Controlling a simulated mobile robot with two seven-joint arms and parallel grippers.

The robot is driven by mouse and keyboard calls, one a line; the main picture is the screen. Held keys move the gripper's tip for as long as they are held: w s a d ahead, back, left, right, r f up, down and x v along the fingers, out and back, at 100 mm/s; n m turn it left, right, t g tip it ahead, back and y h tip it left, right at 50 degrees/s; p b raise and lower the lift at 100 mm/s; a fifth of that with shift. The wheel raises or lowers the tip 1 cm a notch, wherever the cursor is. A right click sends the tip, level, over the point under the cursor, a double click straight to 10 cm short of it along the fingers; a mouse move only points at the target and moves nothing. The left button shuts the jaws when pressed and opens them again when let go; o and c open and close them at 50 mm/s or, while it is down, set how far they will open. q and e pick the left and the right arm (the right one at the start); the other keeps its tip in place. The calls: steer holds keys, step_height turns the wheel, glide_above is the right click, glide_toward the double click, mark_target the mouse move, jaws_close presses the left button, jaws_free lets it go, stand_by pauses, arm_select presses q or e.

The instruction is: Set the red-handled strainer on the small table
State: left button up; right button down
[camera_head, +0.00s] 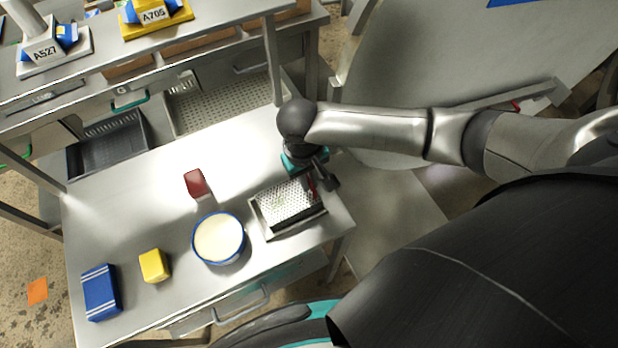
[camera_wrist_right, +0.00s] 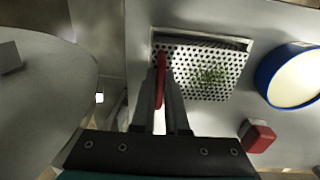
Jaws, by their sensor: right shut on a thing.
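The strainer (camera_head: 287,203) is a perforated metal plate with green bits on it and a red handle (camera_head: 311,186). It is at the right end of the steel table (camera_head: 150,235), within a shallow metal frame; I cannot tell whether it rests there or is slightly raised. My right gripper (camera_head: 320,184) is shut on the red handle at the strainer's right edge. In the right wrist view, the gripper fingers (camera_wrist_right: 160,98) close around the handle (camera_wrist_right: 160,78), with the perforated plate (camera_wrist_right: 205,72) beyond. My left gripper is not in view. I cannot tell which surface is the small table.
A blue-rimmed bowl (camera_head: 219,240) with pale contents stands just left of the strainer. A red block (camera_head: 195,183), yellow block (camera_head: 154,265) and blue box (camera_head: 101,292) lie farther left. A steel rack (camera_head: 190,60) stands behind. A large grey curved surface (camera_head: 440,70) is at right.

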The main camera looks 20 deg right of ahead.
steer(key=c, duration=0.8)
jaws_free()
steer(key=shift+c, duration=0.2)
step_height(320, 180, up, 15)
steer(key=a+p, duration=0.1)
steer(key=p, duration=0.2)
steer(key=shift+a+r, duration=0.1)
